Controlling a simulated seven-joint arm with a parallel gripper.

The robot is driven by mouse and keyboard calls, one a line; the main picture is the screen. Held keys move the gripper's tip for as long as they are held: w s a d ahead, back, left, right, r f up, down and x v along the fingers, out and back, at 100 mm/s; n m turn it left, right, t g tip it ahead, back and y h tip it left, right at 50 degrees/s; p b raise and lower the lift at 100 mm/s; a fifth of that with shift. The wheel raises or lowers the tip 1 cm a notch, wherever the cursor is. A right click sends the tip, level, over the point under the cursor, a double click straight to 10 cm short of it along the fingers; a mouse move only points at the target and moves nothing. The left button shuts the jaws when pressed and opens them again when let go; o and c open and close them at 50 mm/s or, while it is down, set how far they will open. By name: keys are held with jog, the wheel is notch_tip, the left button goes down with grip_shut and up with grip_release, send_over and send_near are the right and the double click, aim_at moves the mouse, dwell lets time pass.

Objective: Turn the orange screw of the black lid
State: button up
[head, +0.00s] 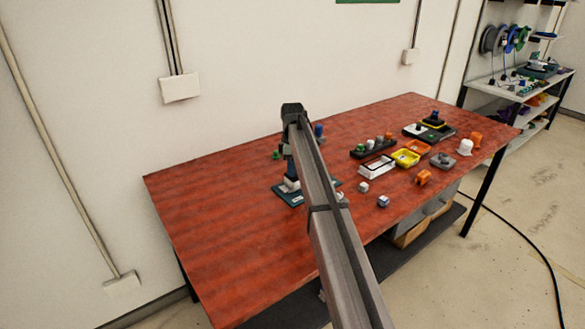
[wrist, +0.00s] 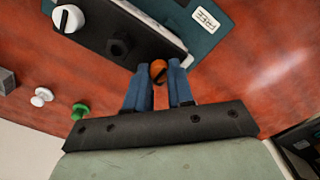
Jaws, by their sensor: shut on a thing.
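In the wrist view the orange screw (wrist: 158,68), with a dark slot across its head, sits between the blue fingers of my gripper (wrist: 159,76). The fingers are shut on it. The black lid (wrist: 98,22) lies beside the screw, running to the upper left; a white slotted knob (wrist: 68,18) and a dark nut-like knob (wrist: 119,44) are on it. The screw is at the lid's near right end; the seat under it is hidden. In the head view my arm covers the screw and the lid.
A teal plate with a FREE label (wrist: 206,18) lies beyond the lid. A green piece (wrist: 80,110), a white piece (wrist: 42,96) and a grey block (wrist: 6,81) are at left. Trays and small parts crowd the right half of the red table (head: 215,205); its left end is clear.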

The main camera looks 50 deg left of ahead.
grip_shut()
jog(key=shift+m, duration=0.3)
jog(key=m, duration=1.2)
jog(key=shift+w+m, duration=0.1)
jog(key=shift+m, duration=0.2)
jog(key=m, duration=0.4)
jog(key=shift+m, duration=0.3)
